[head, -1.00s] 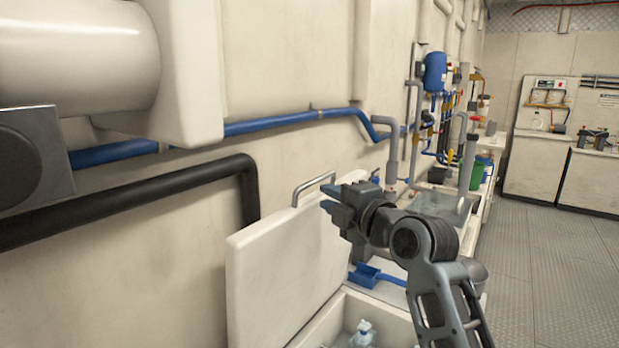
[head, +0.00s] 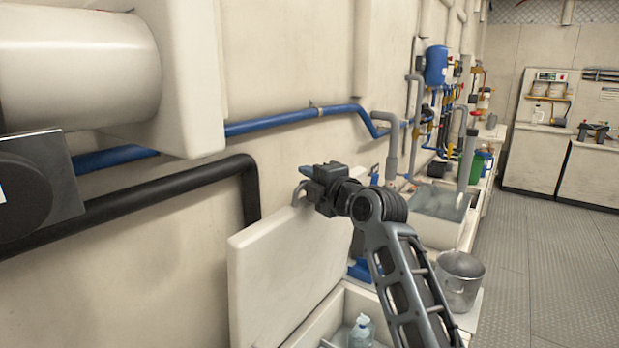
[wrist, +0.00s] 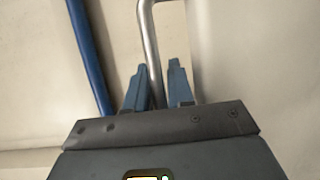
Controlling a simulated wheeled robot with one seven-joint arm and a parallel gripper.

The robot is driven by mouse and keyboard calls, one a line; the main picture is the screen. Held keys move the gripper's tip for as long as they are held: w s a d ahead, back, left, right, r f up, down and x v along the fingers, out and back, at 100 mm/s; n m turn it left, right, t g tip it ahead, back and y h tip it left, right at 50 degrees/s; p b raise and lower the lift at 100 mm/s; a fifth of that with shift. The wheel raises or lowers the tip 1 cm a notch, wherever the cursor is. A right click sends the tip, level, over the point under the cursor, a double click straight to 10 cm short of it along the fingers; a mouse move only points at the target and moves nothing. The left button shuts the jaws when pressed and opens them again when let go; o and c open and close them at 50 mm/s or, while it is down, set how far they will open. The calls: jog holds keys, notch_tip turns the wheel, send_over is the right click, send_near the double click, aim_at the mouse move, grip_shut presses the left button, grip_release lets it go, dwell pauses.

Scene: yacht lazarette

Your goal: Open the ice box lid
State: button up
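The ice box lid (head: 275,275) is a thick cream slab, standing raised and leaning back toward the wall. The ice box (head: 335,329) is open below it, with a clear bottle (head: 362,331) inside. The lid's metal bar handle (wrist: 149,38) runs between my fingers in the wrist view. In the head view my gripper (head: 306,178) is at the lid's top edge and hides most of the handle. My gripper's blue fingers (wrist: 158,80) stand apart, one on each side of the bar, with a gap at the right finger.
A black pipe (head: 150,195) and a blue pipe (head: 285,119) run along the wall behind the lid. A metal pot (head: 460,282) stands right of my arm, with a sink (head: 436,207) beyond. The floor (head: 535,260) at right is clear.

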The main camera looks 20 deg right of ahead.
jog(key=shift+c, duration=0.2)
grip_shut()
jog(key=shift+f, duration=0.1)
jog(key=shift+s+d+f+b, duration=0.3)
jog(key=shift+s+b, duration=0.1)
jog(key=shift+b, duration=0.45)
jog(key=s+d+f+m+t+b, duration=0.1)
jog(key=s+d+f+t+b, duration=0.1)
jog(key=s+d+b, duration=0.4)
jog(key=s+b, duration=0.3)
jog(key=b, duration=0.4)
jog(key=shift+s+d+t+y, duration=0.15)
jog(key=shift+d+t+y, duration=0.15)
jog(key=shift+d+t, duration=0.1)
